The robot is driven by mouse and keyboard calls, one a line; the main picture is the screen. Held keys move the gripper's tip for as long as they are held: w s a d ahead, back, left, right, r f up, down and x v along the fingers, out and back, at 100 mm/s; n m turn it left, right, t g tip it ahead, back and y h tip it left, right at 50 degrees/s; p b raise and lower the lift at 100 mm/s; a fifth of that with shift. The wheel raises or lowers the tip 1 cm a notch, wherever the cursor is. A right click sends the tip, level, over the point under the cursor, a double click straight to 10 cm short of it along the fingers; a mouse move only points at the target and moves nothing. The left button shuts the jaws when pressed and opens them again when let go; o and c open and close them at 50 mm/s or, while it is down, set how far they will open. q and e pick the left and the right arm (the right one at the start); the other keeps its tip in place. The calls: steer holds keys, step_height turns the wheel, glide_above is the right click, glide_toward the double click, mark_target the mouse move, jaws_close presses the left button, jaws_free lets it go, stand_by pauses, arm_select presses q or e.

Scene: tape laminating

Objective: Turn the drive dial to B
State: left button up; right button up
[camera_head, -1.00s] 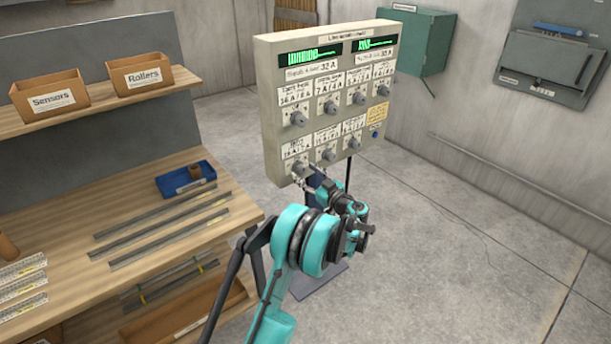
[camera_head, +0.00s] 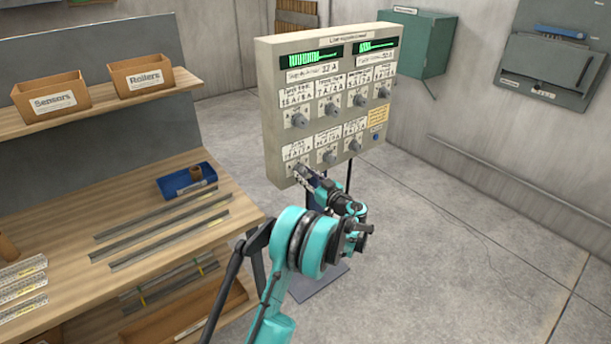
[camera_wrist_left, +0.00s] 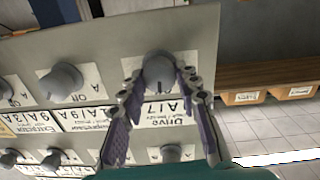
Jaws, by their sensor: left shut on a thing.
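The drive dial (camera_wrist_left: 158,70) is a grey knob on the beige control panel (camera_head: 270,110), with an upside-down "Drive" label (camera_wrist_left: 168,112) beside it in the left wrist view. In the head view it is the lower-left knob, mostly hidden by my gripper. My left gripper (camera_wrist_left: 160,82) is shut on this dial, one finger on each side of it. My left gripper also shows at the panel's lower-left corner in the head view (camera_head: 302,174). I cannot read clearly which position the dial points to. My right gripper is not in view.
Several other knobs, such as one beside the drive dial (camera_wrist_left: 62,82), sit close by. Green displays (camera_head: 316,58) top the panel. A wooden workbench (camera_head: 60,225) with metal strips and a blue tray (camera_head: 187,181) stands left. The floor at right is clear.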

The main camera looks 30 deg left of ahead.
arm_select(q)
steer(key=m, duration=0.4)
steer(key=shift+m, duration=0.3)
steer(key=shift+w+m, duration=0.1)
steer(key=shift+m, duration=1.5)
steer(key=o, duration=1.2)
steer(key=shift+c, duration=0.2)
steer(key=shift+d, duration=0.1)
steer(key=v, duration=1.2)
steer(key=shift+r, duration=0.1)
